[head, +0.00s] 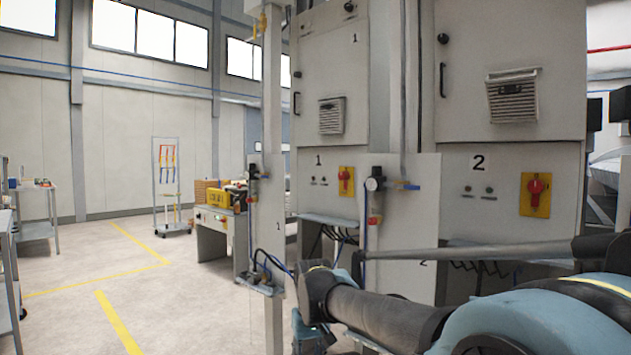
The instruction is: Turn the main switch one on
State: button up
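The main switch one is a red rotary knob on a yellow plate (346,180), set on the light grey cabinet marked 1 (322,85), near the middle of the head view. Its handle looks roughly upright, but it is too small to tell the set position. A similar, larger red knob on a yellow plate (535,192) is on the cabinet marked 2 (555,120), further right. My arm reaches in from the lower right and bends downward in front of the cabinets, well below switch one.
A grey panel with a gauge and valve (376,185) stands just right of switch one. Another valve post (255,190) stands to its left. A workbench with yellow boxes (222,215) is further back. The floor at left (85,275) is mostly open.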

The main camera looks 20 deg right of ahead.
aim_at(344, 175)
jog(key=u, duration=0.85)
jog(key=k, duration=1.8)
jog(key=z, duration=1)
jog(key=i, duration=1.2)
jog(key=u, duration=0.05)
